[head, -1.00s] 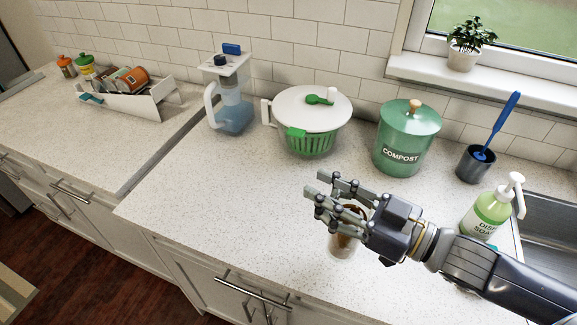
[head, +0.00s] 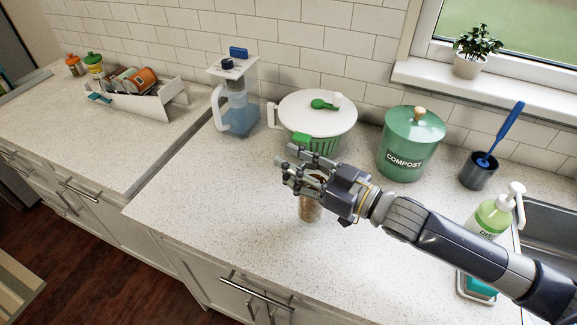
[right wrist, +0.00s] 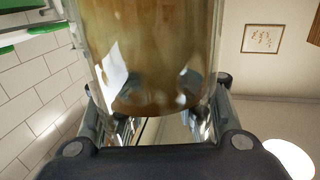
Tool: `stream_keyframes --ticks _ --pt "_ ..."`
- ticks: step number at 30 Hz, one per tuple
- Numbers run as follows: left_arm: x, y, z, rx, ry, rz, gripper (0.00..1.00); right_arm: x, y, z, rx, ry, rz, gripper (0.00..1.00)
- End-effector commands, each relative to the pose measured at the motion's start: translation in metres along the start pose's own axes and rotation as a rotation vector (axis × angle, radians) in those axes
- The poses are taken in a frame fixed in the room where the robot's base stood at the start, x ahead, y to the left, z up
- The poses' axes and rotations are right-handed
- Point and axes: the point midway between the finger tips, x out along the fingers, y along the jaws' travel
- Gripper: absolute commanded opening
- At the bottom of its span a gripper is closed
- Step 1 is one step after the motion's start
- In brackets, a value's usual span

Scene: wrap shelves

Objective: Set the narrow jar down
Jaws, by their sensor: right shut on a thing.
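The narrow jar (head: 311,209) is clear glass with brown contents. In the head view it shows below my right gripper (head: 303,177), over the front part of the speckled white counter (head: 215,195). My right gripper is shut around the jar, and its fingers hide the jar's upper part. I cannot tell whether the base touches the counter. In the right wrist view the jar (right wrist: 150,50) fills the upper middle, between the fingers. My left gripper is not in view.
Behind the jar stand a white-lidded green salad spinner (head: 318,112), a blue-tinted water pitcher (head: 238,112) and a green compost bin (head: 410,150). A soap bottle (head: 490,218) and brush holder (head: 478,170) are at right, by the sink (head: 552,218). The counter left of the jar is clear.

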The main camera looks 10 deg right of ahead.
Motion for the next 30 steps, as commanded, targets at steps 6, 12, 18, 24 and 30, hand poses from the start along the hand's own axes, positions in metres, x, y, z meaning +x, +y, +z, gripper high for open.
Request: stream_keyframes --ticks 6,12,18,24,30 --pt "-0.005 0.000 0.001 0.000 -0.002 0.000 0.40 0.016 0.007 0.001 -0.001 0.001 0.000 0.00" --pt "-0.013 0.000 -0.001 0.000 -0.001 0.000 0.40 0.016 0.006 0.025 0.004 -0.003 0.001 0.00" --pt "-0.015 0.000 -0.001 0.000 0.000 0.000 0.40 0.016 0.006 0.036 0.000 0.001 -0.001 0.00" --pt "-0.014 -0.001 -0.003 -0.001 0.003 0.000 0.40 0.016 0.006 0.037 -0.001 0.001 -0.001 0.00" --pt "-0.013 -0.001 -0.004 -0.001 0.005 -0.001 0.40 0.016 0.006 0.040 0.000 -0.001 0.000 0.50"
